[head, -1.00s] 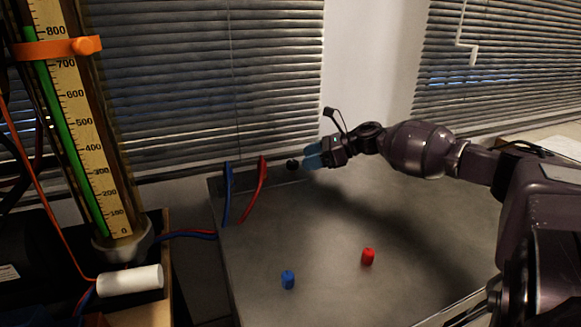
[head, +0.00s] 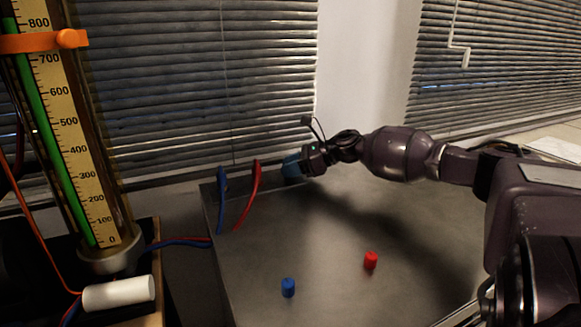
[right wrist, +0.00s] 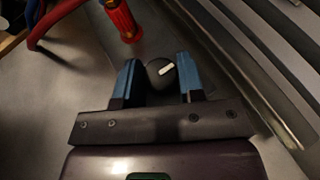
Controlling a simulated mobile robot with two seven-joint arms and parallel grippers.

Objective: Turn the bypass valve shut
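The bypass valve's knob (right wrist: 161,72) is round and black with a white pointer line, and it shows in the right wrist view. My right gripper (right wrist: 158,66) is open, with one blue finger on each side of the knob. The right finger lies very close to the knob; I cannot tell whether it touches. A small gap shows on the left side. In the head view my right gripper (head: 291,166) is at the back of the grey bench, and its blue fingers hide the knob. My left gripper is not in view.
Red hose (head: 247,195) and blue hose (head: 222,200) rise just left of the gripper. A blue cap (head: 288,288) and a red cap (head: 371,260) stand on the grey bench (head: 320,240). A gauge column (head: 78,130) with an orange clamp (head: 45,40) stands at left.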

